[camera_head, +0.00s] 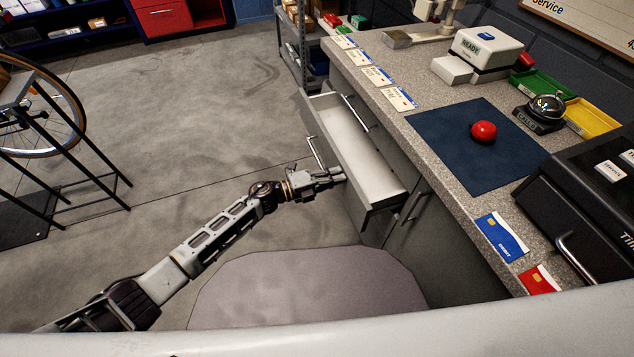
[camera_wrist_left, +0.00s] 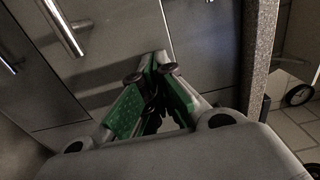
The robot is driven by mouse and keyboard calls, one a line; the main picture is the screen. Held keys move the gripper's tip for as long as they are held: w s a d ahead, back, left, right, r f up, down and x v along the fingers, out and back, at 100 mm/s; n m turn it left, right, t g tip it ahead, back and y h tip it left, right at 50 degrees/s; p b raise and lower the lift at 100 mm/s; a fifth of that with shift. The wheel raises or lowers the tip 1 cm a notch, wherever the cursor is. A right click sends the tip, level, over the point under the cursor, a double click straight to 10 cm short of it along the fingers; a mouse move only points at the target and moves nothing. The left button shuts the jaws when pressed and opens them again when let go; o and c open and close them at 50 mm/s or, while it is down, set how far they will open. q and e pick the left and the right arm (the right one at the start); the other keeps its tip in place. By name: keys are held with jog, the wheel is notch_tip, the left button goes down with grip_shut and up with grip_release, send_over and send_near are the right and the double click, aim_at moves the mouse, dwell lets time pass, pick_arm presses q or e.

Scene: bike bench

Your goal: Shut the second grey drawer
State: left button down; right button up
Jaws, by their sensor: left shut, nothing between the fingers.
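The open grey drawer (camera_head: 352,158) sticks out from the counter's front in the head view, and its inside looks empty. Its bar handle (camera_head: 318,156) is on the front panel, at the left. My left gripper (camera_head: 338,174) is shut and empty, close to the drawer front beside the handle; whether it touches is unclear. In the left wrist view the green-padded fingers (camera_wrist_left: 152,72) are together in front of grey panels. A bar handle (camera_wrist_left: 62,28) shows at the upper left there. My right gripper is not in view.
The counter (camera_head: 440,105) carries a blue mat (camera_head: 475,145) with a red ball (camera_head: 484,131), a bell (camera_head: 546,108) and cards. Another handle (camera_head: 413,206) sits on the cabinet front. A bike wheel on a stand (camera_head: 60,120) is at the left. The floor between is clear.

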pick_arm(q)
jog(key=b+x, duration=0.1)
jog(key=x, duration=0.6)
jog(key=shift+w+d+f+b, duration=0.1)
jog(key=shift+d+f+b, duration=0.05)
jog(key=shift+d+b, duration=0.15)
jog(key=b+x, duration=0.1)
jog(key=x, duration=0.4)
jog(key=shift+w+d+b, duration=0.1)
jog(key=shift+d+b, duration=0.25)
jog(key=shift+b, duration=0.05)
jog(key=shift+d, duration=0.15)
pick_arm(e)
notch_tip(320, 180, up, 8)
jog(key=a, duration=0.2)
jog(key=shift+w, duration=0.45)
pick_arm(q)
jog(key=shift+r, duration=0.3)
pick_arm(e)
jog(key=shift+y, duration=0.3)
